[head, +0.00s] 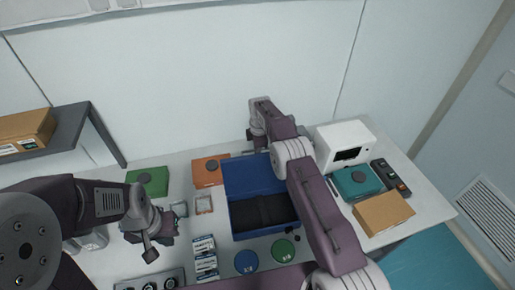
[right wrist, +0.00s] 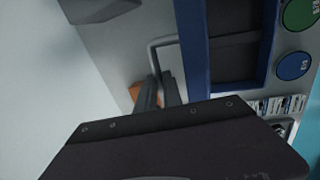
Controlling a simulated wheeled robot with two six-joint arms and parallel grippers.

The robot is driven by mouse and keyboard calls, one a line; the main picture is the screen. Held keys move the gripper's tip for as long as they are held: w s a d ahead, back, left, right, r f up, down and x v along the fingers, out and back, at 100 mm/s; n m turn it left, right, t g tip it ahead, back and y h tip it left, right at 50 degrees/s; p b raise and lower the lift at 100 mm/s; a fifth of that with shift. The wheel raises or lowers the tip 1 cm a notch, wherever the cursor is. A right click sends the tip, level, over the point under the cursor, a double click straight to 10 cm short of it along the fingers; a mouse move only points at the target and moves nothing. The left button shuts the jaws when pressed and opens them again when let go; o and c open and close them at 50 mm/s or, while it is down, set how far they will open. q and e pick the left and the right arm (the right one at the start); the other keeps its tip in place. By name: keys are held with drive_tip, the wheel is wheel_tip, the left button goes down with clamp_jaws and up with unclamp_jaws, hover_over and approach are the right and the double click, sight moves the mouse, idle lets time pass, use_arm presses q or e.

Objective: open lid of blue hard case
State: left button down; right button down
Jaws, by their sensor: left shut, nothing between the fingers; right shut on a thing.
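The blue hard case (head: 236,222) sits on the table in the middle of the head view, with its dark interior showing. Its blue lid (head: 245,175) is raised and tilted back at the far side. My right arm reaches over the case to the lid's far side. In the right wrist view my right gripper (right wrist: 162,90) is shut on the grey handle (right wrist: 153,52) beside the blue case (right wrist: 194,45). The head view does not show the right fingertips clearly. My left gripper (head: 150,250) is shut and empty, left of the case.
Green (head: 148,182) and orange (head: 208,170) cases lie left of the lid. Small striped boxes (head: 205,262) and round blue (head: 246,262) and green (head: 283,249) discs lie in front. A white device (head: 342,142), teal case (head: 355,182) and cardboard box (head: 383,214) crowd the right.

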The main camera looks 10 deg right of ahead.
drive_tip(key=c, duration=1.5)
unclamp_jaws()
drive_tip(key=shift+d, duration=0.15)
drive_tip(key=shift+r, duration=0.3)
drive_tip(key=r, duration=0.2)
drive_tip(key=s+r+b, duration=0.1)
drive_tip(key=r, duration=0.2)
drive_tip(key=r+b, duration=0.1)
drive_tip(key=r, duration=0.2)
drive_tip(key=shift+s+d+r, duration=0.1)
drive_tip(key=shift+s+r, duration=0.05)
drive_tip(key=shift+s, duration=0.2)
